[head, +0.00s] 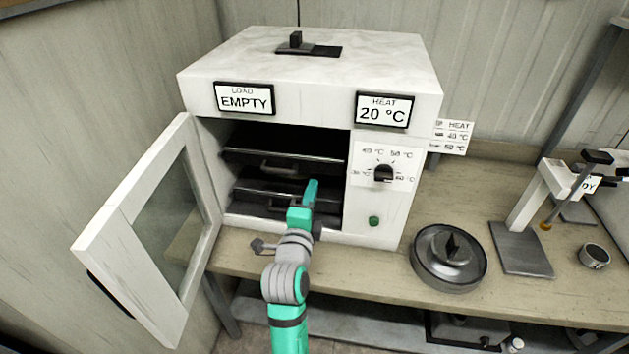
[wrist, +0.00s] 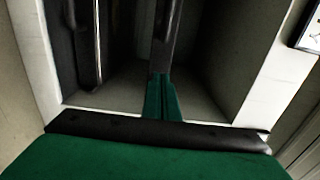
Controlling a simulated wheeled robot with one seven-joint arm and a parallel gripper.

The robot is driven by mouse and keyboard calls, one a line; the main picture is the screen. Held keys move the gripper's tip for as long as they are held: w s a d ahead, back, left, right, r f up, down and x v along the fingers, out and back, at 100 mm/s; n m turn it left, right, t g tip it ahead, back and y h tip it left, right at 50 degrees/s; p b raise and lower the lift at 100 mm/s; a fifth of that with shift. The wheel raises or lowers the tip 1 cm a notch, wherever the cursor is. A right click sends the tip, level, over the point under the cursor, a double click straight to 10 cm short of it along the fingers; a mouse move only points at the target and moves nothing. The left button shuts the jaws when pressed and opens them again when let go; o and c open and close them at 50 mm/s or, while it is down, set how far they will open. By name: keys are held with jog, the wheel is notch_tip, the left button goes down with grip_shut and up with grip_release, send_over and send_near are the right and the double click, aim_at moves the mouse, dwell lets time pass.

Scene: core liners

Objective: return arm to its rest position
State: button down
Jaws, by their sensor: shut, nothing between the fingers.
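My arm (head: 289,285) is teal and grey and reaches up from the bottom of the head view to the open front of a white oven (head: 310,60). My gripper (head: 311,188) is at the oven's opening, in front of the dark trays. In the wrist view the gripper (wrist: 162,98) shows as two green fingers together with nothing between them, pointing into the oven's interior. The oven door (head: 140,235) stands wide open to the left. The upper tray (head: 285,165) and lower tray (head: 270,197) sit inside; part of the lower one is hidden behind my gripper.
A round metal pan with a dark knob (head: 449,258) stands on the wooden bench (head: 400,285) right of the oven. Farther right are a stand (head: 525,235) and a small metal ring (head: 594,256). The oven's displays read EMPTY (head: 244,99) and 20 °C (head: 383,111).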

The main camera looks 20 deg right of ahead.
jog(key=v, duration=0.8)
jog(key=s+a+f+n+y, duration=0.3)
jog(key=s+f+n, duration=0.4)
jog(key=s+f, duration=0.15)
jog(key=s+a+f+n+y, duration=0.35)
jog(key=s+f+n, duration=0.4)
jog(key=f, duration=0.25)
jog(key=s+a+f+n, duration=0.1)
jog(key=s+n, duration=0.3)
jog(key=s, duration=0.7)
jog(key=s+a+f+n+g+y, duration=0.1)
jog(key=s+a+n, duration=0.2)
jog(key=s, duration=0.8)
jog(key=shift+s+a+n, duration=0.2)
jog(key=shift+a+n, duration=0.1)
jog(key=shift+n, duration=0.45)
